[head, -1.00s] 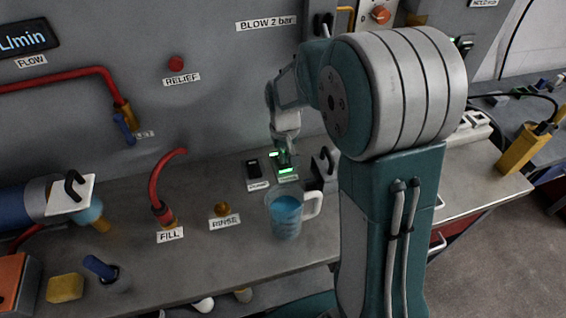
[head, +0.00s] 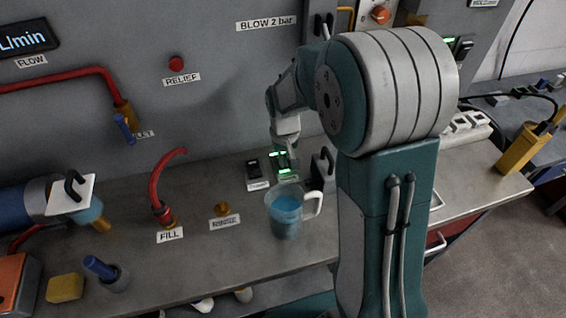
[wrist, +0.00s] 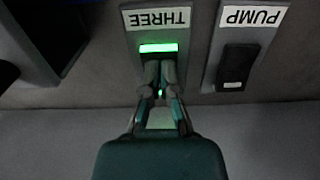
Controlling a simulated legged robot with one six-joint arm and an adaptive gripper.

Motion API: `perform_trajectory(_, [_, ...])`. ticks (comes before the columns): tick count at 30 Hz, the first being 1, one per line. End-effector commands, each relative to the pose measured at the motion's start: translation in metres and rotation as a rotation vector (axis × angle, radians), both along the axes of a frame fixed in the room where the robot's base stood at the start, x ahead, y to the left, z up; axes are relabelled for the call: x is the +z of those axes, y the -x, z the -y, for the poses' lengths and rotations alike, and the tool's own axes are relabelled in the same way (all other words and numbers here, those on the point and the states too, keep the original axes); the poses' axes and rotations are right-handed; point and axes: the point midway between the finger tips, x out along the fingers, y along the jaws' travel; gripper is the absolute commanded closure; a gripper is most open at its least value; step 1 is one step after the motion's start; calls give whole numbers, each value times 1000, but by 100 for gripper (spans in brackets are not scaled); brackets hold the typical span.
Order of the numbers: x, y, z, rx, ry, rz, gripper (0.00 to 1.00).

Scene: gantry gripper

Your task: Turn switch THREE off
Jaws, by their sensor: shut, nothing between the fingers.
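Switch THREE (wrist: 158,47) is a grey plate with a lit green bar, its label upside down in the wrist view. My gripper (wrist: 160,85) is shut and empty, its fingertips over the switch just beside the green bar; whether they touch it I cannot tell. In the head view the switch (head: 283,167) glows green on the bench, and my gripper (head: 285,150) comes down on it from above. My fingers hide part of the switch.
The dark, unlit PUMP switch (wrist: 237,67) is beside switch THREE. A jug of blue liquid (head: 286,213) stands close in front on the bench. A dark-handled block (head: 322,168) is to the right. The wall panel rises behind.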

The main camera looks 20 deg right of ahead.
Motion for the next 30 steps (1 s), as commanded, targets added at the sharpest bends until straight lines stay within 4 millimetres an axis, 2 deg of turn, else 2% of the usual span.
perform_trajectory(13, [-3, 0, 0, 0, 0, 1, 100])
perform_trajectory(30, [35, -1, 0, 0, 0, 2, 100])
